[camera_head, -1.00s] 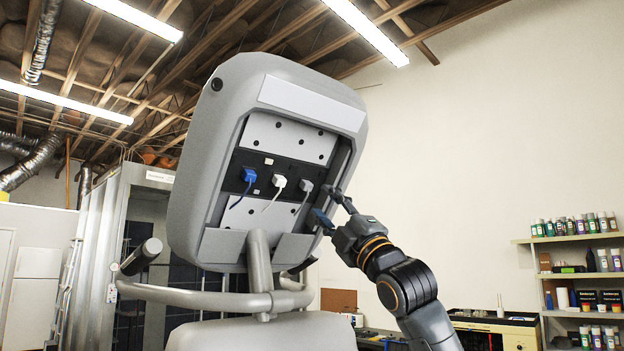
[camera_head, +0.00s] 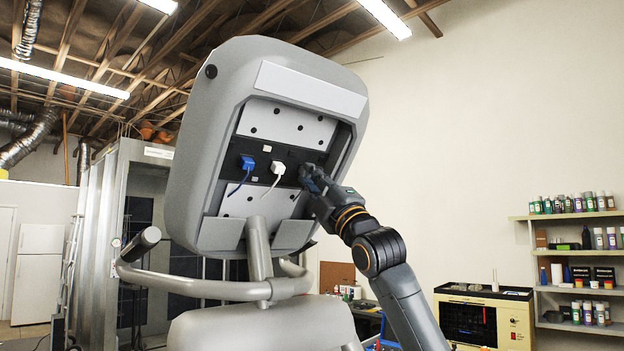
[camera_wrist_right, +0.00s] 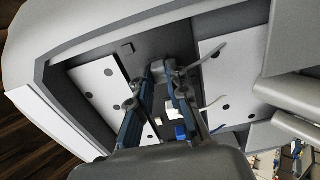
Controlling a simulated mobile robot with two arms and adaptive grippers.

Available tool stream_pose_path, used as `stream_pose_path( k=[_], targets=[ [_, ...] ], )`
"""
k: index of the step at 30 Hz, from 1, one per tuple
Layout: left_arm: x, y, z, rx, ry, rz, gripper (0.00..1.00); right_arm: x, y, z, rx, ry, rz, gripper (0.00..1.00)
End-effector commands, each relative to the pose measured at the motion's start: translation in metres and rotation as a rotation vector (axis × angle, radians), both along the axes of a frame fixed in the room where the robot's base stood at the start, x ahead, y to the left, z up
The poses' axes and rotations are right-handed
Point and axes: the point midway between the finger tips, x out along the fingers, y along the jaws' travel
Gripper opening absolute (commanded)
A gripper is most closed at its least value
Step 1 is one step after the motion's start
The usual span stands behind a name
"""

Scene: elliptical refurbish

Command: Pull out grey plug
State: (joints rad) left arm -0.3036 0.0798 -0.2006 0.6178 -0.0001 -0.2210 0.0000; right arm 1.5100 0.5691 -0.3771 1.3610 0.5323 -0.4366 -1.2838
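The grey plug sits in the dark socket strip in the back of the console (camera_head: 207,150). In the head view my right gripper (camera_head: 308,178) covers it, and only its cable end shows below. In the right wrist view the grey plug (camera_wrist_right: 171,70) is at the fingertips of my right gripper (camera_wrist_right: 163,78), with its cable running to the upper right. The two fingers stand apart with a gap between them; I cannot tell whether they touch the plug. The blue plug (camera_head: 247,162) and white plug (camera_head: 278,168) are seated to the left. My left gripper is out of view.
The recess rim (camera_head: 345,150) stands close to the right of my right gripper. A curved handlebar (camera_head: 215,286) and post run below the console. Shelves with bottles (camera_head: 580,287) and a beige machine (camera_head: 485,318) stand at the right. The air right of the console is clear.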

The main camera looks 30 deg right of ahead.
Motion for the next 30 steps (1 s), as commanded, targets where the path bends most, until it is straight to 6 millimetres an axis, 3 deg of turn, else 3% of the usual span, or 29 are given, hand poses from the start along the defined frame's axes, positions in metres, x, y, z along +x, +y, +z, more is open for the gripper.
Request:
stream_pose_path(
  k=[19,20,23,30],
  targets=[
    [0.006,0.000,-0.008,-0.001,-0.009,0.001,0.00,-0.013,-0.002,-0.013,0.000,0.004,-0.001,0.00],
    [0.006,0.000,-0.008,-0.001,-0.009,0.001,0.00,-0.012,-0.002,-0.013,-0.001,0.004,0.000,0.20],
    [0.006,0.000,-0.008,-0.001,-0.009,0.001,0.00,-0.013,-0.002,-0.013,-0.001,0.004,0.000,0.40],
    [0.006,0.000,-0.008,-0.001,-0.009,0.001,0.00,-0.013,-0.002,-0.012,0.000,0.001,-0.001,0.40]
  ],
)
